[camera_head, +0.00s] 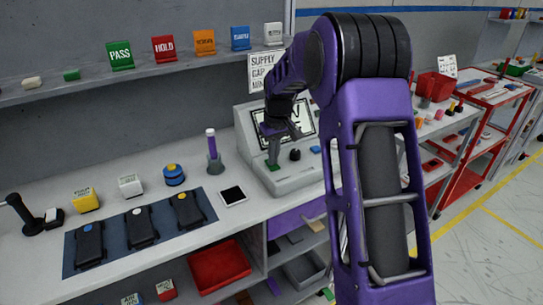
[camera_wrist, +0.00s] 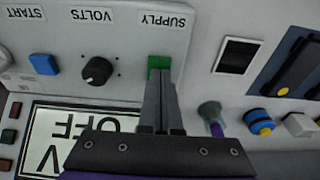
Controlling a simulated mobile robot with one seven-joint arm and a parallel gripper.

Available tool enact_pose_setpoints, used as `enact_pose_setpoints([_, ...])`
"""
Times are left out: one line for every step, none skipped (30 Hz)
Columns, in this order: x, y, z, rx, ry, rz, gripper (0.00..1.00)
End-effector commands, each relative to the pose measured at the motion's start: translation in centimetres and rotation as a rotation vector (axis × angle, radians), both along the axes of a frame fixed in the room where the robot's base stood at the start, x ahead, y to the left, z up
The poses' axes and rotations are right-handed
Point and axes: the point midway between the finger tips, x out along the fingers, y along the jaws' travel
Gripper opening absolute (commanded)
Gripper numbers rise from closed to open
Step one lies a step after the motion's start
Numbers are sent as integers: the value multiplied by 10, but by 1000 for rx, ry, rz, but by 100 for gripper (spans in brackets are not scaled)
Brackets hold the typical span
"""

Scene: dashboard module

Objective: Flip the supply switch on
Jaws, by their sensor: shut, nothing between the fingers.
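The grey console (camera_head: 291,183) stands on the bench with a tilted screen. In the wrist view the panel appears upside down. Its green supply switch (camera_wrist: 159,62) sits under the SUPPLY label, and it also shows in the head view (camera_head: 272,167). My gripper (camera_wrist: 162,78) is shut and empty, with its fingertips right at the green switch and covering part of it. I cannot tell whether they touch. In the head view my gripper (camera_head: 274,158) points down at the switch. The screen (camera_wrist: 70,135) reads OFF, partly hidden by my gripper.
A black VOLTS knob (camera_wrist: 97,71) and a blue START button (camera_wrist: 42,64) are beside the switch on the panel.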

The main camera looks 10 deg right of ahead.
Motion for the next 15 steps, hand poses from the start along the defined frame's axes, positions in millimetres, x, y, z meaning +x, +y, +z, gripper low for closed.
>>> enact_pose_setpoints([0,0,0,0,0,0,0])
enact_pose_setpoints([0,0,0,0,0,0,0])
enact_pose_setpoints([0,0,0,0,-1,0,0])
enact_pose_setpoints([0,0,0,0,-1,0,0])
enact_pose_setpoints([0,0,0,0,-1,0,0])
enact_pose_setpoints([0,0,0,0,-1,0,0])
enact_pose_setpoints([0,0,0,0,-1,0,0])
enact_pose_setpoints([0,0,1,0,-1,0,0])
enact_pose_setpoints([0,0,2,0,-1,0,0])
enact_pose_setpoints([0,0,4,0,-1,0,0])
enact_pose_setpoints([0,0,6,0,-1,0,0])
enact_pose_setpoints([-1,1,11,0,-2,1,0])
enact_pose_setpoints([-1,1,15,0,-2,1,0])
enact_pose_setpoints([-1,2,19,0,-2,1,0])
enact_pose_setpoints([-2,2,26,0,-2,1,0])
